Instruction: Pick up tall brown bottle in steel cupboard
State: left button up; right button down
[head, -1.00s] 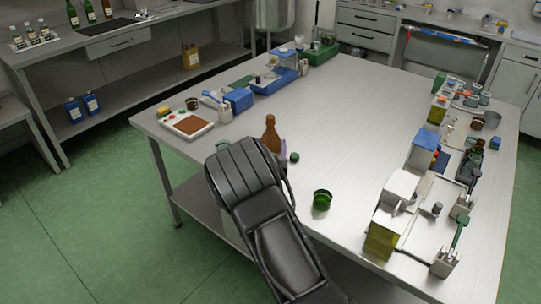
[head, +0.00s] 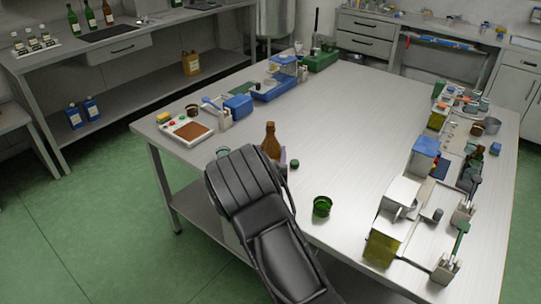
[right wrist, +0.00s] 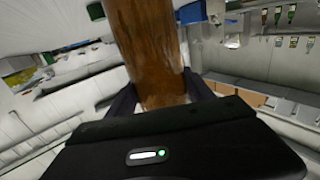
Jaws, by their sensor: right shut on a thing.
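The tall brown bottle (head: 269,139) shows in the head view at the near left edge of the steel table, its neck and shoulder rising upright above my wrist. Its lower part is hidden behind my right arm. My right gripper (head: 274,155) is mostly hidden by its own wrist there; one purplish finger shows beside the bottle. In the right wrist view the brown bottle (right wrist: 147,45) stands between the two dark fingers of the gripper (right wrist: 160,92), which is shut on it. I cannot tell whether its base touches the table. My left gripper is not in view.
A green cup (head: 322,206) and a small green cap (head: 294,163) are close right of the bottle. Metal fixtures and a blue-topped box (head: 426,147) line the table's right side. A tray (head: 188,129) and a blue box (head: 238,107) stand left. The table's middle is clear.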

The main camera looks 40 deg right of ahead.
aim_at(270, 128)
jog(key=shift+r, duration=0.3)
jog(key=shift+r, duration=4.8)
